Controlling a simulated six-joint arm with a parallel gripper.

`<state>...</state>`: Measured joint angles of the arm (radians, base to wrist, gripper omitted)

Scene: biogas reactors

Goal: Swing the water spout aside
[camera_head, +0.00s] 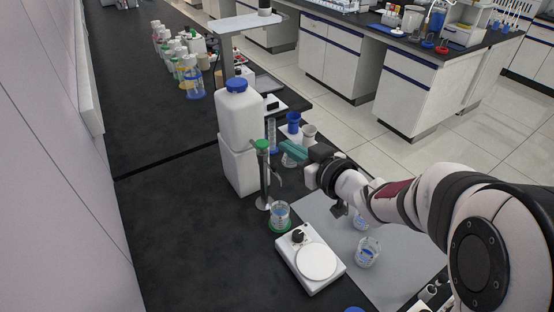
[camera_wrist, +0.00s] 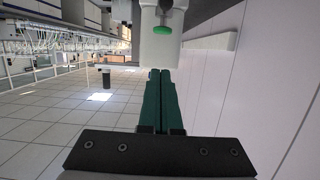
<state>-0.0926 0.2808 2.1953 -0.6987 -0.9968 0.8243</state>
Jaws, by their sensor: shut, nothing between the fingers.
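The water spout (camera_head: 276,179) is a thin grey arm on an upright metal post with a green top (camera_head: 262,145), in front of a stacked white container with a blue cap (camera_head: 237,115). A beaker of clear liquid (camera_head: 280,214) stands on a green base below the spout. My gripper (camera_head: 284,147) has teal fingers, shut and empty, just right of the post's top; I cannot tell whether they touch it. In the wrist view the closed fingers (camera_wrist: 160,75) point toward a white body with a green disc (camera_wrist: 163,30); the spout itself is not clear there.
Beakers (camera_head: 368,252) stand on a grey mat (camera_head: 325,212) under my arm. A blue cup (camera_head: 293,122) and a white cup (camera_head: 309,133) stand behind my gripper.

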